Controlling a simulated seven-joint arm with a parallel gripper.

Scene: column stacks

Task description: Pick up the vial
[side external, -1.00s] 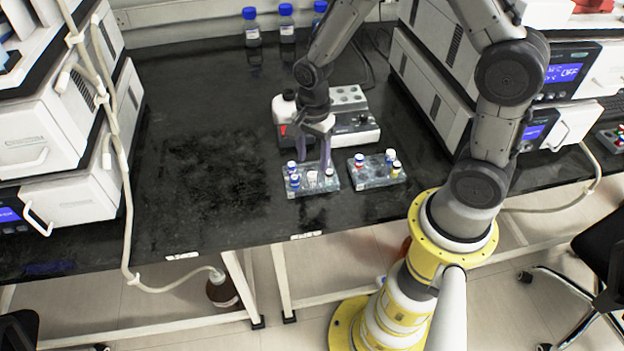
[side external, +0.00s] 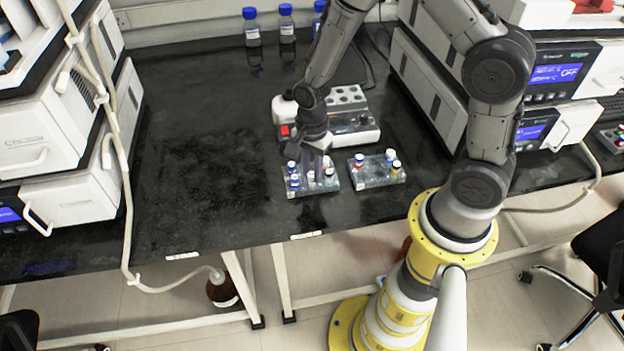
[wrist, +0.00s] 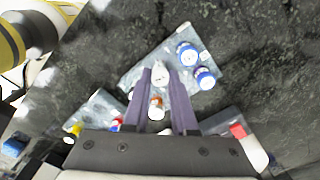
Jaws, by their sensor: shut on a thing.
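My gripper (side external: 319,168) points down over the left vial rack (side external: 299,192) in the side view. In the wrist view its two purple fingers (wrist: 159,78) are closed around a white-topped vial (wrist: 160,70) at the fingertips. The vial is at the rack; I cannot tell whether it is lifted. A second vial with white and orange parts (wrist: 156,108) shows between the fingers, closer to the palm in the picture. Two blue-capped vials (wrist: 188,54) stand beside the fingers on the same rack. Finger ends are partly hidden among the vials in the side view.
A second rack (side external: 376,178) with several vials stands just right. A white device with round wells (side external: 350,132) stands behind the racks. Blue-capped bottles (side external: 287,30) line the wall. Large white instruments flank the bench. The black bench left of the racks is clear.

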